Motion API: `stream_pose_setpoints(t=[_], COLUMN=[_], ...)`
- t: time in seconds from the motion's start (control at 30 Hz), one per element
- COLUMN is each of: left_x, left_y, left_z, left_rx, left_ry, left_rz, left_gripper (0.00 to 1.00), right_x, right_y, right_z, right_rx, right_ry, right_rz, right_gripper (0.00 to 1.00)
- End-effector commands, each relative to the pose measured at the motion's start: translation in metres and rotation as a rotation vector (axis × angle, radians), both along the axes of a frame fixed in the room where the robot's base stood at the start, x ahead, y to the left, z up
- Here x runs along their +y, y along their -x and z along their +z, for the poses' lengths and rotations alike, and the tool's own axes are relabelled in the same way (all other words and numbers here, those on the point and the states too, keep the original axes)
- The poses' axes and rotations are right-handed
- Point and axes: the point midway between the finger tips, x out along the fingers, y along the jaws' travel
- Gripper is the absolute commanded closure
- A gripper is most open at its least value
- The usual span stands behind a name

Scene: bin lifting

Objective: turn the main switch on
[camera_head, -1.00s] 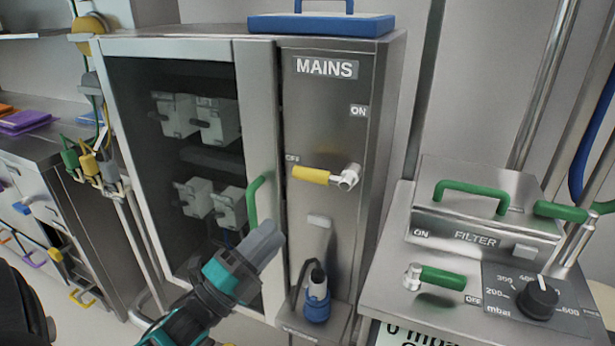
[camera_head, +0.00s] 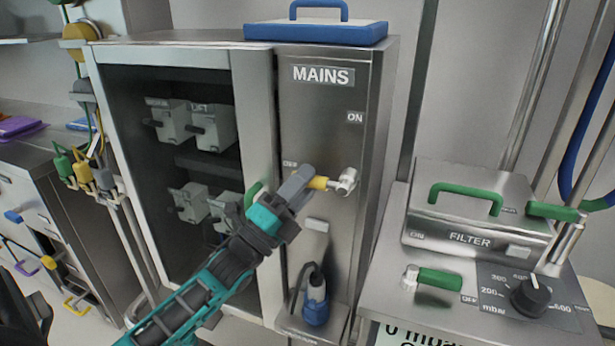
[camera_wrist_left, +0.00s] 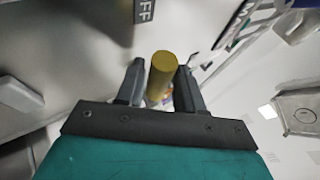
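The main switch is a yellow lever handle (camera_head: 318,183) on a silver pivot (camera_head: 347,182), on the steel MAINS panel (camera_head: 325,110). The handle lies roughly level and points left to the OFF label (camera_head: 290,163); the ON label (camera_head: 355,117) is above right. My left gripper (camera_head: 297,185) is at the handle's free end and hides part of it in the head view. In the left wrist view the yellow handle (camera_wrist_left: 161,75) stands between the two fingers, with a small gap visible at the left finger. My right gripper is not in view.
A glass-fronted cabinet with a green door handle (camera_head: 252,195) is left of the panel. A blue plug (camera_head: 316,300) is below the switch. A blue-lidded box (camera_head: 315,30) is on top. A FILTER unit (camera_head: 470,225) with green handles stands at the right.

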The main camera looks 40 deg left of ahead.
Motion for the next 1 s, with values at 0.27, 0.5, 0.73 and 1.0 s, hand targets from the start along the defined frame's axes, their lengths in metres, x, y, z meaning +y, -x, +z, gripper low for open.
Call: stream_pose_setpoints(t=[0.27, 0.5, 0.73, 1.0], left_x=[-0.0021, -0.0021, -0.0021, -0.0020], left_y=[-0.0102, -0.0099, -0.0098, -0.0097], left_z=[0.0060, 0.0057, 0.0055, 0.0055], left_rx=[0.001, 0.001, 0.001, 0.001], left_ry=[0.000, 0.000, 0.000, 0.001], left_rz=[0.000, 0.000, 0.000, 0.000], left_gripper=[0.63, 0.69, 0.91, 1.00], right_x=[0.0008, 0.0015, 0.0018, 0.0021], right_y=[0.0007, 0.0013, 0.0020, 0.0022], right_z=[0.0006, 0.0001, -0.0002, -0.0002], right_rx=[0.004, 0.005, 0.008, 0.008], right_ry=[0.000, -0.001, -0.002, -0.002], right_rz=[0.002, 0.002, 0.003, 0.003], right_gripper=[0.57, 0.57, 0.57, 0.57])
